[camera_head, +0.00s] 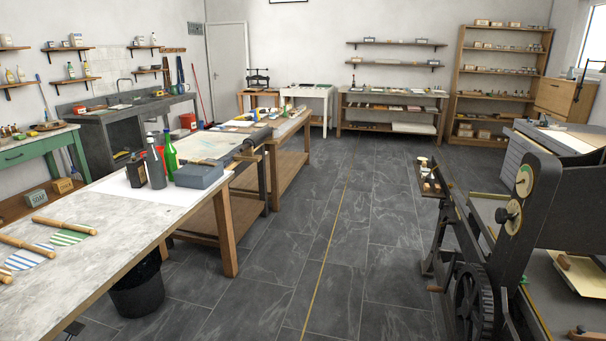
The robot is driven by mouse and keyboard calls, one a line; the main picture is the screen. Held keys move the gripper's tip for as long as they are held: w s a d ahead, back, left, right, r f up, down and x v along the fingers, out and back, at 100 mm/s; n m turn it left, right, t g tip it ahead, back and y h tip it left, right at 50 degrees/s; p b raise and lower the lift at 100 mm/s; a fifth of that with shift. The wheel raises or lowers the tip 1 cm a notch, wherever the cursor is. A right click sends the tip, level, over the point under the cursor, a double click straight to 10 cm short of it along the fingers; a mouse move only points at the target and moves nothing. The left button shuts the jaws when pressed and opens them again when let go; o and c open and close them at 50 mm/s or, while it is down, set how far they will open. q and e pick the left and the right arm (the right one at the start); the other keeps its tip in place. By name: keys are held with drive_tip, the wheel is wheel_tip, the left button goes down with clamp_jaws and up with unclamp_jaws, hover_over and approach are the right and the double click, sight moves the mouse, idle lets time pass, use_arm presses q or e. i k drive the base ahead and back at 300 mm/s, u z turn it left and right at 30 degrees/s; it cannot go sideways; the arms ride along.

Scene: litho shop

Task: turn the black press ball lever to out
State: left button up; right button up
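The black press (545,205) stands at the right, cut off by the picture's right edge. A dark toothed wheel (472,302) is low on the press's near side. Neither of my grippers is in view.
A long worktable (110,230) with bottles, a grey box (199,174) and wooden rollers fills the left. A dark bin (137,290) stands beneath its edge. The grey tiled floor (335,250) between table and press is clear, with a yellow line along it. Shelves line the back wall.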

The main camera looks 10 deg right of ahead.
sight(449, 222)
drive_tip(key=z, duration=0.25)
drive_tip(key=i, duration=2.1)
drive_tip(key=z, duration=0.9)
drive_tip(key=i, duration=2.05)
drive_tip(key=z, duration=0.4)
